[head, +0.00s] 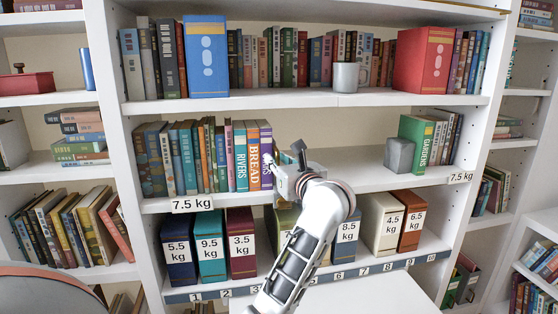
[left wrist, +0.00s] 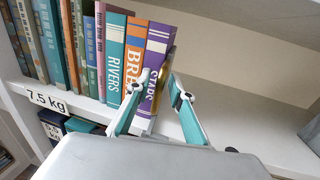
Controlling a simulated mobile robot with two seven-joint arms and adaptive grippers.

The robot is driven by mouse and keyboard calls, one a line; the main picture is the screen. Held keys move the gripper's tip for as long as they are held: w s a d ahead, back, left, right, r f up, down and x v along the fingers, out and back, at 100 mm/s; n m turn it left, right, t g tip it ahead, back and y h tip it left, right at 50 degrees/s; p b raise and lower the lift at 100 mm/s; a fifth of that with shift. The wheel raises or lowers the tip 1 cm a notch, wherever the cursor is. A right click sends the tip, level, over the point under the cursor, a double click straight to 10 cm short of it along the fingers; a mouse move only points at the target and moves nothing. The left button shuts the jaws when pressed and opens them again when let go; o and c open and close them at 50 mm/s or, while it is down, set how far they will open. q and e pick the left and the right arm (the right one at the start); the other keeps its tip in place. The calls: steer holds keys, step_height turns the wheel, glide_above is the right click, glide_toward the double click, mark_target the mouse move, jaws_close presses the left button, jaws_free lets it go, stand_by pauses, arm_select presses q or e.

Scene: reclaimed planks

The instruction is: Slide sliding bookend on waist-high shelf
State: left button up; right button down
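A row of upright books stands on the waist-high shelf (head: 350,176), ending in a purple book (head: 265,156) beside the orange BREAD book (head: 253,158). In the left wrist view a thin dark upright plate (left wrist: 167,68), apparently the sliding bookend, stands against the purple book's right side. My left gripper (head: 287,162) is at the shelf front by this end of the row. In the left wrist view its teal fingers (left wrist: 156,92) are apart, one before the book spines and one right of the plate. Contact cannot be told. My right gripper is not in view.
The shelf is clear from the plate rightward to a grey block (head: 399,155), which stands beside a green book (head: 417,139). Labelled boxes (head: 241,243) fill the shelf below. Books and a grey mug (head: 345,77) stand on the shelf above.

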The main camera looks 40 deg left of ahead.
arm_select(q)
steer(key=shift+d, duration=0.1)
steer(key=v, duration=1.2)
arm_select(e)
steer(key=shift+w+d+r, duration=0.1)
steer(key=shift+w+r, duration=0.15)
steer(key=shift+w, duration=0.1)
